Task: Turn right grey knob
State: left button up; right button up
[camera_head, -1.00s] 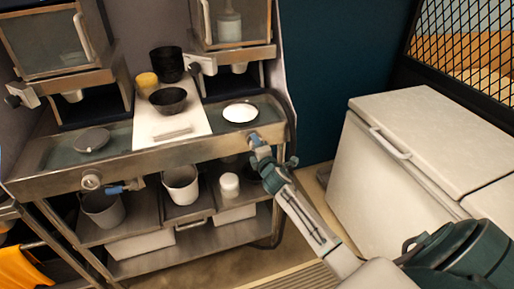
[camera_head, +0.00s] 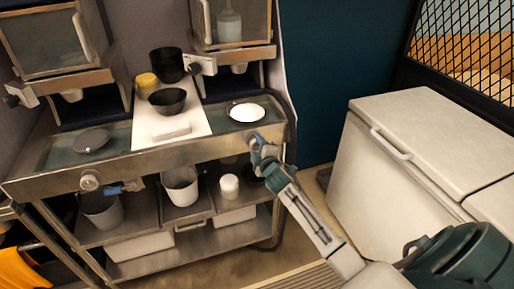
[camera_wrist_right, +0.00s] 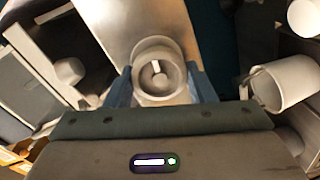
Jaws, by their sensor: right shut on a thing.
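The right grey knob (camera_wrist_right: 159,76) is round, with a pale mark on its face, and shows between my fingers in the right wrist view. My right gripper (camera_wrist_right: 160,88) is shut on it, one blue finger at each side. In the head view my right gripper (camera_head: 258,143) reaches the counter's front panel at the right end and mostly hides the knob. A second grey knob (camera_head: 90,182) sits on the same panel at the left, free of any gripper. My left gripper is not in view.
The steel counter (camera_head: 160,158) carries a dark bowl (camera_head: 168,101), a black cup, a yellow cup and a white dish (camera_head: 246,113). Buckets (camera_head: 181,186) stand on the shelf below. A blue-handled valve (camera_head: 124,188) juts out at the left. A white chest (camera_head: 400,165) stands at the right.

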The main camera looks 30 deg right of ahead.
jog(key=shift+r, duration=0.15)
jog(key=o, duration=0.9)
jog(key=shift+o, duration=0.2)
jog(key=shift+s+f, duration=0.2)
jog(key=shift+s, duration=0.15)
jog(key=b+v, duration=0.3)
jog(key=v, duration=0.7)
jog(key=shift+r, duration=0.15)
